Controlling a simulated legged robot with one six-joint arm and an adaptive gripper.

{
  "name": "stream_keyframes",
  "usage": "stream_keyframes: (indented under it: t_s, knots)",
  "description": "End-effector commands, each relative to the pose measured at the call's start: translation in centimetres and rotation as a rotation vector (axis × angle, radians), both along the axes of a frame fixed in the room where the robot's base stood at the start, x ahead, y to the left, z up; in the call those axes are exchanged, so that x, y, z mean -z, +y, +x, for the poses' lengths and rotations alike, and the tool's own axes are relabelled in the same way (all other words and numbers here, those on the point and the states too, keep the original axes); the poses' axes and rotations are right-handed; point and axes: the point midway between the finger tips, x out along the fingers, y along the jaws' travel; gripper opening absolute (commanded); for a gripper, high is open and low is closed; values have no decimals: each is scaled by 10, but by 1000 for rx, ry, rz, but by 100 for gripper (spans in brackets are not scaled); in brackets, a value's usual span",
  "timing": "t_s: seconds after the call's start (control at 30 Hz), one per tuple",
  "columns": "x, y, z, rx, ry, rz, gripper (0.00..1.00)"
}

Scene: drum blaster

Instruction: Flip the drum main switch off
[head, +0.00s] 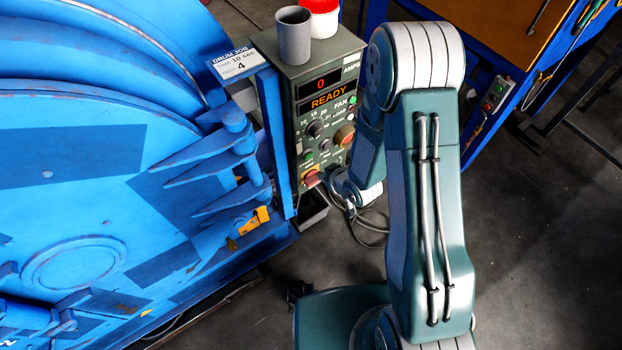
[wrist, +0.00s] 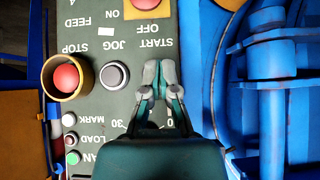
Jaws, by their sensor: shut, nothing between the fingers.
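The main switch is a red handle on a yellow plate (wrist: 145,8), cut off by the top edge of the wrist view, next to the ON and OFF labels. In the head view the red switch (head: 312,179) sits low on the green control panel (head: 306,138). How its handle is set is too small to tell. My gripper (wrist: 160,70) is shut and empty in front of the panel, over the START area, with the switch beyond its tips. Whether it touches the panel cannot be told.
A red stop button in a yellow collar (wrist: 66,77) and a grey jog button (wrist: 115,75) are beside the fingers. The large blue drum machine (head: 90,160) stands close beside the panel. A grey cup (head: 294,40) and a red-lidded white jar (head: 322,18) stand on the cabinet.

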Motion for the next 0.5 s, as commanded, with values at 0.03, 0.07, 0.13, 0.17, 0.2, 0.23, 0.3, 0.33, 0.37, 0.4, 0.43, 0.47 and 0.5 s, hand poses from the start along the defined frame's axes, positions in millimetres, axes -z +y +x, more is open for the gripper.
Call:
stream_keyframes:
  t_s: [0.03,0.07,0.13,0.17,0.2,0.23,0.3,0.33,0.37,0.4,0.43,0.47,0.5]
  knots:
    - [6,3,3,-1,2,-1,0]
    - [8,4,6,-1,1,0,0]
    - [17,10,13,-2,2,-1,0]
    - [22,12,16,-3,2,0,0]
    - [27,15,21,-2,2,-1,0]
    - [31,17,23,-1,2,-1,0]
    - [40,22,31,-2,0,-1,0]
    - [44,25,34,-3,1,-1,0]
    - [48,27,38,-3,1,-1,0]
    - [53,30,42,-3,2,-1,0]
    - [57,32,46,-2,0,-1,0]
    - [61,34,49,-1,2,-2,0]
    - [67,37,53,-1,2,-1,0]
